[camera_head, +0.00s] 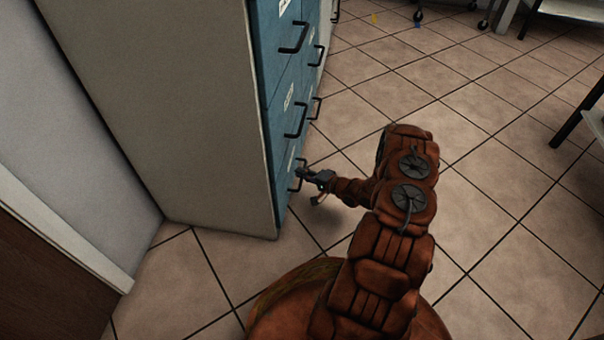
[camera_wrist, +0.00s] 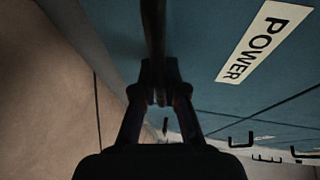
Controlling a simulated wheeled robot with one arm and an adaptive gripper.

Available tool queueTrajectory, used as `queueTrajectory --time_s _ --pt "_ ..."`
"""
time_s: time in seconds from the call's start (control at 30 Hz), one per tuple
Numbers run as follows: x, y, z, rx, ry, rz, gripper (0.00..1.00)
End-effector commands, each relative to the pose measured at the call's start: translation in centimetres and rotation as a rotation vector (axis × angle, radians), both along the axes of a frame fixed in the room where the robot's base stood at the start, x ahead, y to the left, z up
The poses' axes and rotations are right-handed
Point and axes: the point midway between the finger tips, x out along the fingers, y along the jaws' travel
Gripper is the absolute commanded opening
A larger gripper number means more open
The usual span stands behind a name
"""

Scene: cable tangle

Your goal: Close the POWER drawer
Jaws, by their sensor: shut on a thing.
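The POWER drawer is a blue front (camera_wrist: 200,25) in the wrist view, with a white label reading POWER (camera_wrist: 262,42). In the head view it appears to be the bottom front (camera_head: 281,200) of the near column of the cabinet. Its dark bar handle (camera_wrist: 153,35) runs down between my fingertips. My gripper (camera_wrist: 160,92) is shut on this handle. In the head view my gripper (camera_head: 303,171) is at the lowest handle, low beside the cabinet face. The drawer looks nearly flush with the cabinet; any small gap cannot be told.
The grey cabinet (camera_head: 165,110) has more blue drawers with dark handles, such as an upper handle (camera_head: 294,38) and a middle one (camera_head: 296,121). Tiled floor (camera_head: 480,170) to the right is clear. A table leg (camera_head: 578,115) stands at the far right.

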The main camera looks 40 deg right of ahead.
Motion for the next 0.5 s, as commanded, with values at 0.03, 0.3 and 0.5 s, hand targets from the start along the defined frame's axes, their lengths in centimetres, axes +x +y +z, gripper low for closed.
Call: queueTrajectory --time_s 0.03,0.3,0.5 --pt "0.28 0.36 0.09 -0.001 -0.004 0.008 0.00" --pt "0.17 0.17 0.06 -0.001 -0.003 0.005 0.36" --pt "0.13 0.14 0.04 -0.001 -0.002 0.005 0.37"
